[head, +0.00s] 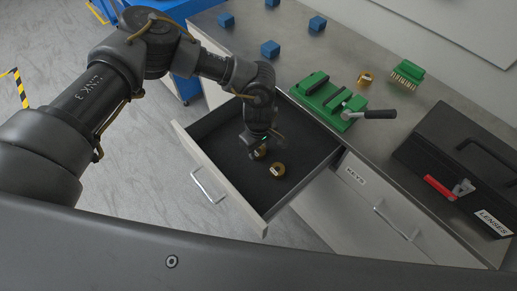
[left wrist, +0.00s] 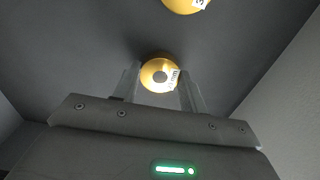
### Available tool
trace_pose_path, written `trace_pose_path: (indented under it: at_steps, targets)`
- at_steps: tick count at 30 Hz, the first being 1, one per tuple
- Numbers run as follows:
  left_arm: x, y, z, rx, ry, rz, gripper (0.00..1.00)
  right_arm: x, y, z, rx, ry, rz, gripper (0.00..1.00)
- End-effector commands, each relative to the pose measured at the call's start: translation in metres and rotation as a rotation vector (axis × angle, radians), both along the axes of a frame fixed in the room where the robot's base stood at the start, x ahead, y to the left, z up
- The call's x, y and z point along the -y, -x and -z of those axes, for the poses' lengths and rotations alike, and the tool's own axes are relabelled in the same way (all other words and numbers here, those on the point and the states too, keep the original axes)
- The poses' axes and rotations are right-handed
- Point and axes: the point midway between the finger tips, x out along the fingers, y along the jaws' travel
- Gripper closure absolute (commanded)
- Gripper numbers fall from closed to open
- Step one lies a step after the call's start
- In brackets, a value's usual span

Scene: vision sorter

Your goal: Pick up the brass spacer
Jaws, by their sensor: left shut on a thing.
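My left gripper (head: 257,150) reaches down into an open drawer (head: 222,147). It is shut on a brass spacer (left wrist: 160,76), a round gold ring with a white label, which sits between the two fingers in the left wrist view. In the head view this spacer (head: 261,153) is partly hidden by the gripper. Whether it touches the drawer floor I cannot tell. A second brass spacer (head: 277,170) lies on the drawer floor just beside it, and its edge shows at the top of the left wrist view (left wrist: 186,4). My right gripper is not in view.
The grey worktop (head: 330,60) holds several blue cubes (head: 270,48), a green vise-like fixture (head: 328,97), a third brass ring (head: 365,79), a green brush-like part (head: 407,74) and a black box (head: 462,150) marked LENSES. The drawer walls stand close around my left gripper.

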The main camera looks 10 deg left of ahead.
Motion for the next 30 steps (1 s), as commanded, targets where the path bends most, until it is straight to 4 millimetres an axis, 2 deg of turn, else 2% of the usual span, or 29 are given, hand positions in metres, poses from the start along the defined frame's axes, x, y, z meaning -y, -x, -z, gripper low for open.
trace_pose_path:
  at_steps: [6,8,14,21,24,30]
  targets:
    - [0.001,0.001,-0.028,0.002,0.002,0.003,0.88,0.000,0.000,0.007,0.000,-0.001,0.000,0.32]
    - [0.002,0.012,-0.038,0.000,0.003,0.006,0.88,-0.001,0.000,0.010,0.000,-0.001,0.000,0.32]
    - [0.007,0.050,-0.084,0.004,0.003,0.009,0.88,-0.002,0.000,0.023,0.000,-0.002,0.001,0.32]
    - [0.014,0.106,-0.108,0.001,0.001,0.008,0.88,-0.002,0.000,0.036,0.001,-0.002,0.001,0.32]
    - [0.016,0.121,-0.115,0.003,0.000,0.007,0.88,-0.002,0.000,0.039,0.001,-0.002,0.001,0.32]
    - [0.018,0.137,-0.123,0.001,0.001,0.002,0.88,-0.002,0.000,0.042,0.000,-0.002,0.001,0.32]
